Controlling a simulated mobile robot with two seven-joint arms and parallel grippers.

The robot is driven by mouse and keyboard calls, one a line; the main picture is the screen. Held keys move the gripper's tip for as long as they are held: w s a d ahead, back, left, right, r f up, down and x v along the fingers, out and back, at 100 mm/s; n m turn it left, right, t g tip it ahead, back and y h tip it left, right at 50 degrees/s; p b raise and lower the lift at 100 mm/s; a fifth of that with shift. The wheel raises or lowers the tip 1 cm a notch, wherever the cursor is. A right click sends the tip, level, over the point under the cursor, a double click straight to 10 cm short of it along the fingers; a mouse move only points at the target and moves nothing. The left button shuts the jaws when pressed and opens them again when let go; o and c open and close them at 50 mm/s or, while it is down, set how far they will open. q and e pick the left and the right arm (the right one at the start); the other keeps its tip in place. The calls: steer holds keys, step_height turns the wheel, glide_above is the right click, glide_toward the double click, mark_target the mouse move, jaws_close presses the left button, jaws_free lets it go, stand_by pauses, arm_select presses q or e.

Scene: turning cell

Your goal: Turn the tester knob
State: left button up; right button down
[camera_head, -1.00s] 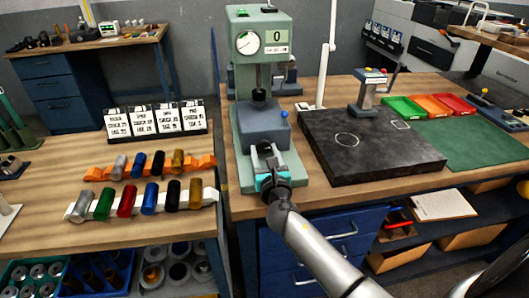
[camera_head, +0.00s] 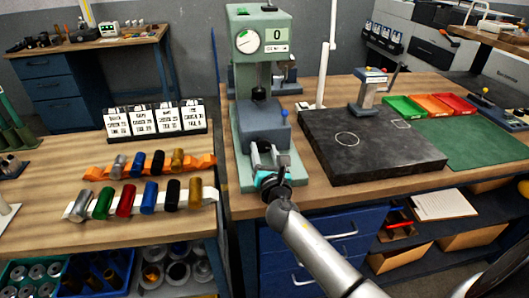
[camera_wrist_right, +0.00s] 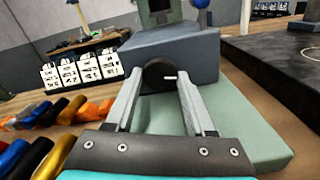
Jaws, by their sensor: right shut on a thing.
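The green bench tester (camera_head: 245,75) stands at the left end of the right-hand table. It has a round dial (camera_head: 248,41) and a display (camera_head: 275,33) reading 0. Its dark grey-blue lower block (camera_head: 262,128) carries a round black knob (camera_wrist_right: 157,75) on the front, with a white mark pointing right in the right wrist view. My right gripper (camera_head: 270,158) is shut on this knob; its two grey fingers lie on either side of it in the wrist view (camera_wrist_right: 160,105). My left gripper is out of view.
A blue-tipped lever (camera_wrist_right: 200,8) rises from the tester block.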

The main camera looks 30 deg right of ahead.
steer(key=shift+c, duration=1.3)
jaws_free()
steer(key=v, duration=1.5)
steer(key=shift+s, duration=0.15)
